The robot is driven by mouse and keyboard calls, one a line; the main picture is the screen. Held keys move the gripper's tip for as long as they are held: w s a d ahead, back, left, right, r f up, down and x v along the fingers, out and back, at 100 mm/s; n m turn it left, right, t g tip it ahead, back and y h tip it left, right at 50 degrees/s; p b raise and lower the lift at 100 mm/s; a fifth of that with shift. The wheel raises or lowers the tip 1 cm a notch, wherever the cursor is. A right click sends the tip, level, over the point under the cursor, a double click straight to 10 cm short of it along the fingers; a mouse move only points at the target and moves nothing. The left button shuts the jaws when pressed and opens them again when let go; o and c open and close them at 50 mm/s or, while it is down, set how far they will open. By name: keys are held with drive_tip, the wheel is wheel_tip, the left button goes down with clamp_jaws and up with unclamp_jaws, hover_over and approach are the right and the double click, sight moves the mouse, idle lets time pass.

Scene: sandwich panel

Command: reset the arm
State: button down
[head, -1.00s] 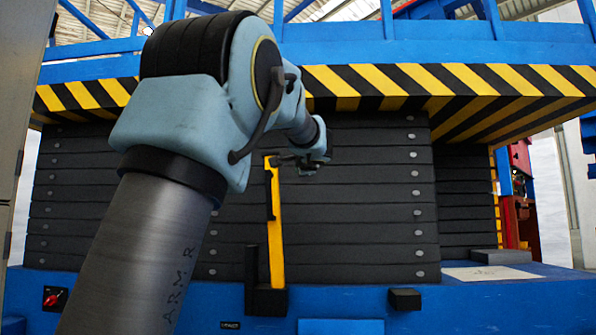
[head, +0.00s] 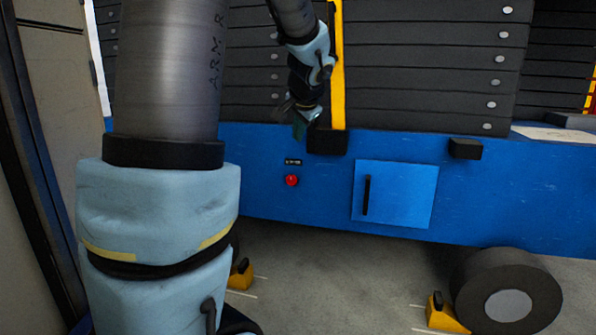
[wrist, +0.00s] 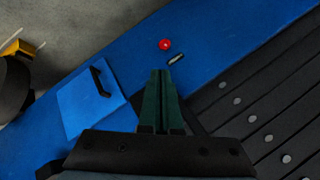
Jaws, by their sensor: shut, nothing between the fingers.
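My gripper (head: 299,127) hangs at the end of my arm in the head view, in front of the blue base panel, with its fingers pointing down. In the wrist view my gripper (wrist: 160,76) shows two dark green fingers side by side, shut with nothing between them. A red round button (head: 291,181) is on the blue panel below the gripper, under a small black label (head: 293,161). In the wrist view the red button (wrist: 165,44) lies just beyond the fingertips, apart from them.
A yellow upright bar (head: 338,75) stands in a black block (head: 327,143) right beside my gripper. A blue door (head: 408,180) with a black handle is to the right. Dark stacked slabs (head: 430,60) rise behind. A wheel (head: 506,303) and yellow chocks (head: 440,314) are on the floor.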

drive_tip(key=s+a+f+n+g+h, duration=0.1)
drive_tip(key=s+a+f+n+g, duration=0.25)
drive_tip(key=s+f, duration=0.7)
drive_tip(key=s+a+f+n+g+h, duration=0.1)
drive_tip(key=s+a+f+n+g, duration=0.2)
drive_tip(key=s+f+n, duration=0.7)
drive_tip(key=s+r+m+p, duration=0.3)
drive_tip(key=r+m+p, duration=0.2)
drive_tip(key=r+p, duration=3.2)
wheel_tip(320, 180, up, 3)
drive_tip(key=shift+s+a+r+p, duration=0.1)
drive_tip(key=shift+s+a+p, duration=0.05)
drive_tip(key=shift+p, duration=0.25)
drive_tip(key=shift+m, duration=0.25)
